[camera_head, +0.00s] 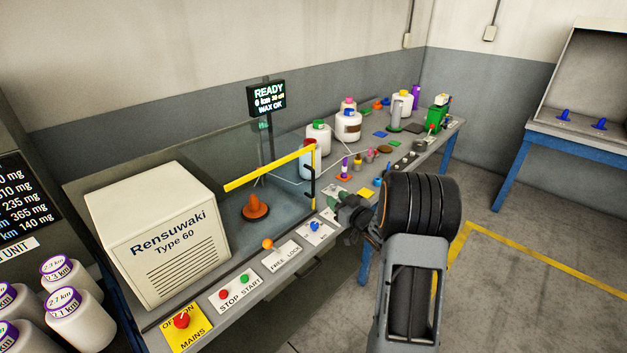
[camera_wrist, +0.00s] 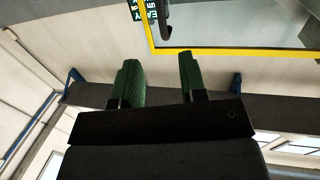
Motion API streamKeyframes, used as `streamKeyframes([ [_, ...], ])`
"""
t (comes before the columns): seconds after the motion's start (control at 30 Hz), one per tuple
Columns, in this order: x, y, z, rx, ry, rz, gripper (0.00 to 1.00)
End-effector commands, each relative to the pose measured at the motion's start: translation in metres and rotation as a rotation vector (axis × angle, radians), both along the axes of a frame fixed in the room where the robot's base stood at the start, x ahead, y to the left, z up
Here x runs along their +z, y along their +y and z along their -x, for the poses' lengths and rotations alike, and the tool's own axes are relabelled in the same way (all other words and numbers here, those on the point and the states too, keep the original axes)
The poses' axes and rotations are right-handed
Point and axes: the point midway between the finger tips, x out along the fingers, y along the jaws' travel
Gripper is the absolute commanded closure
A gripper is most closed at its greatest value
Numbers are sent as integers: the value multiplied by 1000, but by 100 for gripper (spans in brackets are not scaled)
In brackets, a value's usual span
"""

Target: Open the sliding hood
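The sliding hood is a clear panel with a yellow edge bar (camera_head: 270,168) and stands beside the white Rensuwaki machine housing (camera_head: 160,235). A black upright handle (camera_head: 313,180) sits at the bar's right end. In the wrist view the yellow bar (camera_wrist: 235,52) crosses the top, with the black handle (camera_wrist: 164,22) at its left. My gripper (camera_head: 345,205) is just right of and in front of the handle in the head view. In the wrist view its two green fingers (camera_wrist: 160,75) are apart with nothing between them. The handle lies beyond the fingertips; contact is not seen.
An orange cone (camera_head: 256,207) stands in the hood area. A display (camera_head: 266,98) reading READY rises behind. Buttons and an orange knob (camera_head: 267,244) line the front edge. Several bobbins, including a white one (camera_head: 348,126), crowd the bench to the right. Floor in front is clear.

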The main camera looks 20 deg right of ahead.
Motion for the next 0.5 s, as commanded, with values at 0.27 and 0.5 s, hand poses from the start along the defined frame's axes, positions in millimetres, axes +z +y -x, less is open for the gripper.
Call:
streamKeyframes([
  [0.27,-1,7,-30,24,-21,-17,61],
  [0.5,0,17,-76,22,-21,-16,61],
])
